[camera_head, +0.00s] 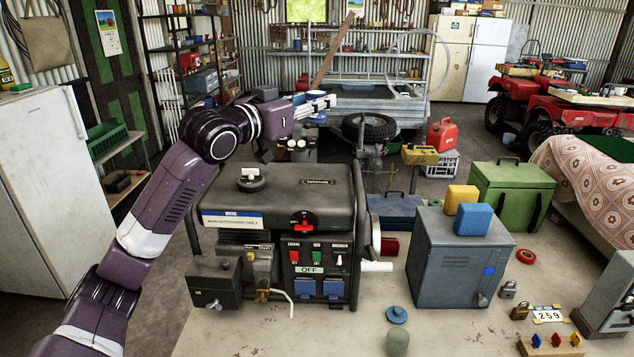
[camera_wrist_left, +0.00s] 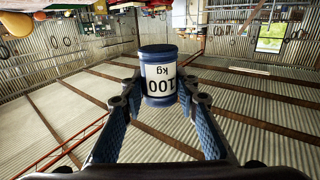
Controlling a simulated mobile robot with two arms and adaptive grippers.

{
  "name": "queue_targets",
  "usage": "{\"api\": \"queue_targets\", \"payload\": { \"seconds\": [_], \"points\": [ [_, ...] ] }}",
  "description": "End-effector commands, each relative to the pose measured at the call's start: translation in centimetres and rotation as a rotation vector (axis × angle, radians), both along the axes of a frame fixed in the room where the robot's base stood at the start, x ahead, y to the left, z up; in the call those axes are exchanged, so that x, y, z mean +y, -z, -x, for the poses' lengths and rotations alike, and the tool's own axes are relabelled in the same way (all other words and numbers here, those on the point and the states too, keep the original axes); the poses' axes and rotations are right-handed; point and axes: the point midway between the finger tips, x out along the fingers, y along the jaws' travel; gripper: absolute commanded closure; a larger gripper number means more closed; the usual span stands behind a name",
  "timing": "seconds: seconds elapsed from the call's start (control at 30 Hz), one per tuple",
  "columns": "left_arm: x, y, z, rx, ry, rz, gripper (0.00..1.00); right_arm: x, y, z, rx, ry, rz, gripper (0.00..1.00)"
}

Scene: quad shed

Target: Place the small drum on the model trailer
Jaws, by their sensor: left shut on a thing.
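The small drum (camera_wrist_left: 158,76) is blue with a white label reading "100 kg". It sits between the two fingertips of my left gripper in the left wrist view, and its label appears upside down there. In the head view my left gripper (camera_head: 318,105) is raised above and behind the generator, its fingers pointing right. I cannot pick out a small model trailer for certain. A large grey metal trailer (camera_head: 385,107) stands at the back. My right gripper is not in view.
A black generator (camera_head: 320,190) stands on the bench below my left arm. A grey metal box (camera_head: 455,262) with yellow and blue blocks on top stands to its right. A green chest (camera_head: 512,190) is behind. A blue lid (camera_head: 397,314) and padlocks lie at the front.

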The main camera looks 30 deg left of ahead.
Motion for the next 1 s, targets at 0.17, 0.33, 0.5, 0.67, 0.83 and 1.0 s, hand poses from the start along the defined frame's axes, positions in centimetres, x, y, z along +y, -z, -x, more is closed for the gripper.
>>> {"api": "queue_targets", "payload": {
  "seconds": [0.17, 0.33, 0.5, 0.67, 0.83, 1.0],
  "points": [
    [0.0, 3.2, 0.0, 0.008, 0.000, 0.003, 0.98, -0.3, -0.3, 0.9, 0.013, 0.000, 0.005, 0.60],
    [0.0, 7.3, 0.0, 0.008, 0.000, 0.004, 0.98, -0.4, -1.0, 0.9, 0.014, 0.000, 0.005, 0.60],
    [0.0, 11.7, 0.1, 0.007, -0.001, 0.003, 0.98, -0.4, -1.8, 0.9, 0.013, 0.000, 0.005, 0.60],
    [0.0, 14.4, 0.1, 0.003, -0.001, 0.001, 0.98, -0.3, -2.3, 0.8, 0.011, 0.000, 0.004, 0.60],
    [0.0, 15.7, 0.0, 0.002, 0.000, 0.001, 0.98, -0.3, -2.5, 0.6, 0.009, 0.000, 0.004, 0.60],
    [0.0, 18.3, 0.0, 0.003, -0.001, 0.002, 0.98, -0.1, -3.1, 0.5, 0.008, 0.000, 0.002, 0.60]
  ]
}}
